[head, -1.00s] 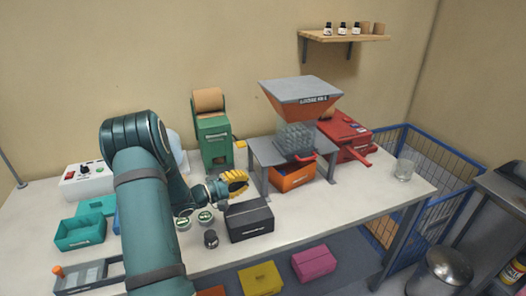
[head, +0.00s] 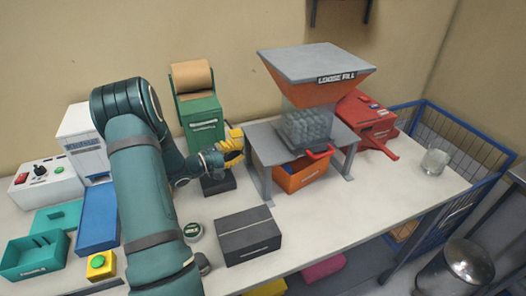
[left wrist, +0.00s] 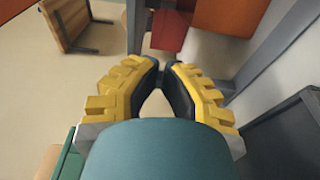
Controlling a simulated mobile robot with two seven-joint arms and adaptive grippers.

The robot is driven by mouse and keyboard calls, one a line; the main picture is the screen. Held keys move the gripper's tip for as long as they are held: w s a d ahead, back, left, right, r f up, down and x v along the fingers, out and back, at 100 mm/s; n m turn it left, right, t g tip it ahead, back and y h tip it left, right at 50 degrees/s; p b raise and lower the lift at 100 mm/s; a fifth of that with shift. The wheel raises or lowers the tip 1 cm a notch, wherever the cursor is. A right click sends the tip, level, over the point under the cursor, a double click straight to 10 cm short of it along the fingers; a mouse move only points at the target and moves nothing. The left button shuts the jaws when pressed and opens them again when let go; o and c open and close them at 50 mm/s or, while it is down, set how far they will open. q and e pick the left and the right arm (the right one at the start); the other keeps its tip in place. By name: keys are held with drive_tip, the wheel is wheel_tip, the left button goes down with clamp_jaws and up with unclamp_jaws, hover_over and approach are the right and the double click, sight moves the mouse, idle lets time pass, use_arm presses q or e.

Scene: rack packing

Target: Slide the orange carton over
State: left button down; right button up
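The orange carton (head: 302,177) stands on the bench under the grey stand of the loose fill hopper (head: 312,85). Its top is partly hidden by the stand and a red handle (head: 321,151). My left gripper (head: 238,142), with yellow fingers, is in the air at the left of the stand, apart from the carton. In the left wrist view the fingertips (left wrist: 162,68) nearly meet, with nothing between them. An orange surface (left wrist: 228,14) at the top of that view may be the carton. My right gripper does not show.
A black box (head: 248,236) stands in front of the stand. A green paper dispenser (head: 203,120) is behind my gripper. The red machine (head: 366,118) stands right of the hopper, and a glass (head: 434,161) sits near the right edge. The front right bench top is clear.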

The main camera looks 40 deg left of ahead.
use_arm(q)
drive_tip(key=f, duration=0.1)
drive_tip(key=f+b, duration=0.2)
drive_tip(key=shift+s+d+f, duration=0.15)
drive_tip(key=shift+s+d, duration=0.05)
drive_tip(key=shift+d, duration=0.05)
drive_tip(key=shift+s+d+f+b, duration=0.15)
drive_tip(key=shift+b, duration=0.25)
drive_tip(key=shift+f, duration=0.15)
drive_tip(key=shift+w, duration=0.45)
drive_tip(key=b+x, duration=0.1)
drive_tip(key=x, duration=0.8)
drive_tip(key=shift+w, duration=0.2)
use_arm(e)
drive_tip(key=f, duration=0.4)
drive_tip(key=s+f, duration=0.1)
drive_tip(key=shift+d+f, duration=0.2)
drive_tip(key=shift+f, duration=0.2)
use_arm(q)
drive_tip(key=shift+d, duration=0.1)
